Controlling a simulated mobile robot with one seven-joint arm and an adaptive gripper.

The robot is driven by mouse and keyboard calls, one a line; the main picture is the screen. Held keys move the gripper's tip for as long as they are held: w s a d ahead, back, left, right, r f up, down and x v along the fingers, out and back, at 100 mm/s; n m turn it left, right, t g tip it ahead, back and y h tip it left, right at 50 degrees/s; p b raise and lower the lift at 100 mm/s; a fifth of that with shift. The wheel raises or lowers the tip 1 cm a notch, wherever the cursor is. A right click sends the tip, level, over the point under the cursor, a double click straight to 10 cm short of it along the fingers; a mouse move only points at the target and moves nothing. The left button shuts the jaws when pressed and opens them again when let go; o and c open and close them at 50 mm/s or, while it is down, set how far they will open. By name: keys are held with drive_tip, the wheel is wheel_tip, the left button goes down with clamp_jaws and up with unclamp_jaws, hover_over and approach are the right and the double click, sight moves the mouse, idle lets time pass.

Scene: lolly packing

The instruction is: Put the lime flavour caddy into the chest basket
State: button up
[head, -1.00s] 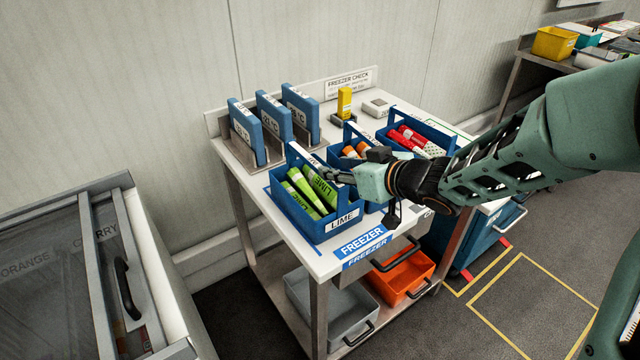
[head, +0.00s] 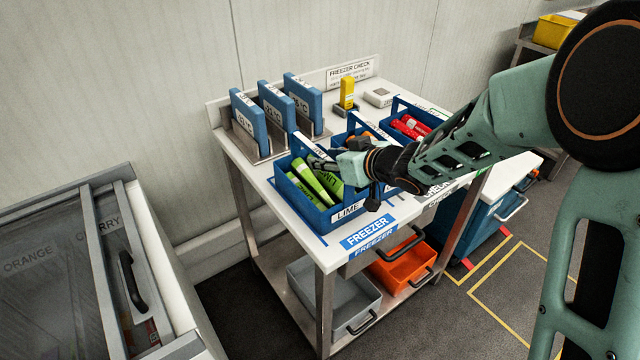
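The lime flavour caddy (head: 318,216) is a blue open carrier with a LIME label on its front and several green lolly tubes (head: 318,181) inside. It stands at the front left of the white table. My gripper (head: 322,163) reaches in from the right, with its fingers at the caddy's top handle. The fingers are small and partly hidden, so I cannot tell whether they are closed on the handle. The chest freezer (head: 150,245) is at the left, with ORANGE and CHERRY labels seen through its cover. I cannot make out a basket for lime inside it.
Two more blue caddies stand behind, one with red tubes (head: 411,127), one with orange ones mostly hidden by my arm. Blue panels (head: 248,122) stand in a rack at the back left. A grey bin (head: 335,297) and an orange bin (head: 403,271) sit below.

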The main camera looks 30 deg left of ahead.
sight(320, 176)
drive_tip(key=shift+x, duration=1.6)
clamp_jaws()
drive_tip(key=shift+r, duration=0.15)
